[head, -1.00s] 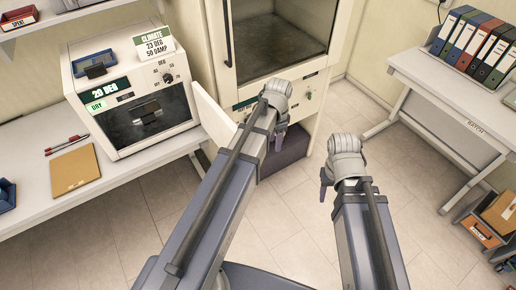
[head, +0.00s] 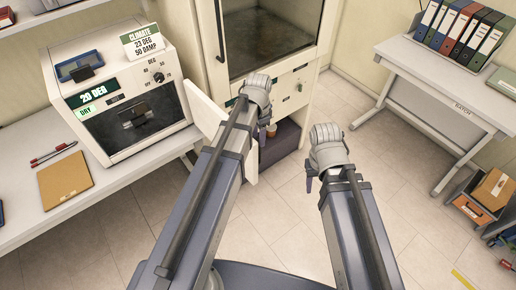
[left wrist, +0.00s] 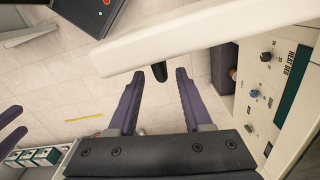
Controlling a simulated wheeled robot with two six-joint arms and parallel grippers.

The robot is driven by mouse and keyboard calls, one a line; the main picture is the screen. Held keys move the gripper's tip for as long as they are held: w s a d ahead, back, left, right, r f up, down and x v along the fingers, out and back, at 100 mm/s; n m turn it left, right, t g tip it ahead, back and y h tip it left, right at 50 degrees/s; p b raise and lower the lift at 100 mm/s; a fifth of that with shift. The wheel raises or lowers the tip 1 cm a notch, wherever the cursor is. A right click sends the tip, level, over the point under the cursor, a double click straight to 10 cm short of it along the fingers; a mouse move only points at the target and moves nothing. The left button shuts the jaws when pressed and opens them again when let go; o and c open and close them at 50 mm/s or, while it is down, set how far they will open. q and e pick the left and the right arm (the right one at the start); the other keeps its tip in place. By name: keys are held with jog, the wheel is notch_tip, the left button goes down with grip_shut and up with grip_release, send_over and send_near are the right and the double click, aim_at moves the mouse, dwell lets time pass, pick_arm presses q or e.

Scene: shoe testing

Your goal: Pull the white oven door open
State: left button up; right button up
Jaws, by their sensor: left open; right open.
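My left gripper (left wrist: 160,90) is open, with one finger on each side of the handle; contact cannot be told. In the head view my left gripper (head: 262,108) hides part of the door and its handle. My right gripper (head: 318,172) is open and empty above the floor.
A bench with a small white chamber (head: 125,95) and a brown folder (head: 65,180) lies left. A table with binders (head: 465,35) stands right, with a crate (head: 483,195) below. The oven's knobs (left wrist: 265,56) are right of my left gripper. Floor between is clear.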

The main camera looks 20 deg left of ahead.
pick_arm(q)
notch_tip(320, 180, down, 7)
jog(key=b, duration=0.6)
jog(key=shift+r, duration=0.2)
grip_shut()
dwell(1.0)
